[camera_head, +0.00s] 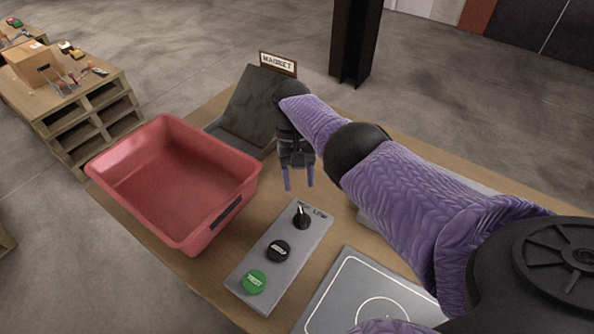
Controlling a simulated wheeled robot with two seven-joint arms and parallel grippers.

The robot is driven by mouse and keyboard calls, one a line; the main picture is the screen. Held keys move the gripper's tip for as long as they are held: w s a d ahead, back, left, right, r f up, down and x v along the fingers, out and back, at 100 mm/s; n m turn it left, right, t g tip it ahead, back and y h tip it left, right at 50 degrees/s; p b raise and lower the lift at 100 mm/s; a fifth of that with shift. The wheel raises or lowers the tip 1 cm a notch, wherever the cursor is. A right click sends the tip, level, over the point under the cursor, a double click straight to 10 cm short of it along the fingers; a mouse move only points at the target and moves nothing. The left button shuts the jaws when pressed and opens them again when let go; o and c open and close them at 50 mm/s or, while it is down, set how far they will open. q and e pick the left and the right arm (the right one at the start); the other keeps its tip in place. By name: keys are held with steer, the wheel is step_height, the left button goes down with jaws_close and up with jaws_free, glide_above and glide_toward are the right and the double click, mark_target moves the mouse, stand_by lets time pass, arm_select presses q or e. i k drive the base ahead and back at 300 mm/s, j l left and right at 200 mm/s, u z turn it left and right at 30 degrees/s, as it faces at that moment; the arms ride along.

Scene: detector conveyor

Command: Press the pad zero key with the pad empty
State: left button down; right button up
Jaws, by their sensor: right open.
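A grey control panel (255,262) on the wooden table carries a black round key (278,251), a green key (254,282) that seems to read TEST, and a black knob (301,215) beside the word LOW. The black key's white label is too small to read surely. The grey pad (335,300), with a white outline and circle, lies right of the panel; its visible part is bare, and my right arm hides some of it. My right gripper (299,187) is open and empty, fingers pointing down, beyond the knob end of the panel. My left gripper is out of view.
An empty red bin (165,190) stands left of the panel. A dark sloped tray (258,108) with a MAGNET sign (278,64) stands behind my right gripper. A pallet stack (85,115) with a cardboard box (32,64) is at the far left. A dark post (355,40) rises behind.

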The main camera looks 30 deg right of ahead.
mark_target(277, 251)
steer(key=k+j, duration=1.2)
